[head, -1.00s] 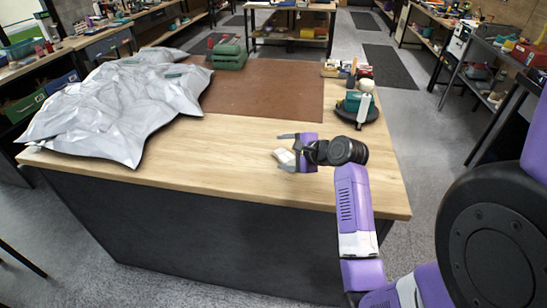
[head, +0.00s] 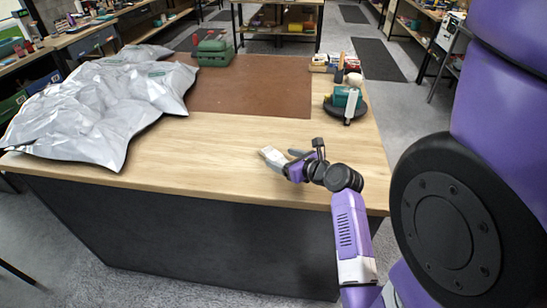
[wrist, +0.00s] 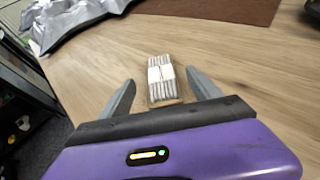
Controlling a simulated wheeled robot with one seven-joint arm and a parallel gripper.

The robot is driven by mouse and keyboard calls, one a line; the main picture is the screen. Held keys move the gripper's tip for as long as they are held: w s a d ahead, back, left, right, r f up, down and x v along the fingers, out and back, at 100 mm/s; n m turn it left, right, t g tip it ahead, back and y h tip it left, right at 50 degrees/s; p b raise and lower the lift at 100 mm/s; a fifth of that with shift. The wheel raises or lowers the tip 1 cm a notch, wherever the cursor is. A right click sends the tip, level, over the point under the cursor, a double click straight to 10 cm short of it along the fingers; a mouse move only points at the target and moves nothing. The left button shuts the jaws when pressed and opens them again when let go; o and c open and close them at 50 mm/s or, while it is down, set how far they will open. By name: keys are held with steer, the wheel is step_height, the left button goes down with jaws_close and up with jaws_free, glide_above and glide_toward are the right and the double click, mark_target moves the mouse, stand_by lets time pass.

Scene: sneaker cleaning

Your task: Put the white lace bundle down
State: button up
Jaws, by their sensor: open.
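The white lace bundle (wrist: 161,78) lies on the bare wooden tabletop, just ahead of and between my gripper's open fingers in the wrist view. It is a small flat stack of pale strands with a white band around the middle. In the head view the bundle (head: 273,156) lies just past the fingertips. My gripper (head: 293,158) is low over the wood, and in the wrist view its two grey fingers (wrist: 163,92) are spread wide, with a gap to the bundle on each side.
The wooden table (head: 240,135) has free room around the bundle. The table's front edge is close.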

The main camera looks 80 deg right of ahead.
mark_target(273, 154)
steer(key=x, duration=0.4)
steer(key=shift+w+d, duration=0.1)
steer(key=shift+c, duration=0.2)
steer(key=shift+r, duration=0.1)
steer(key=c, duration=1.5)
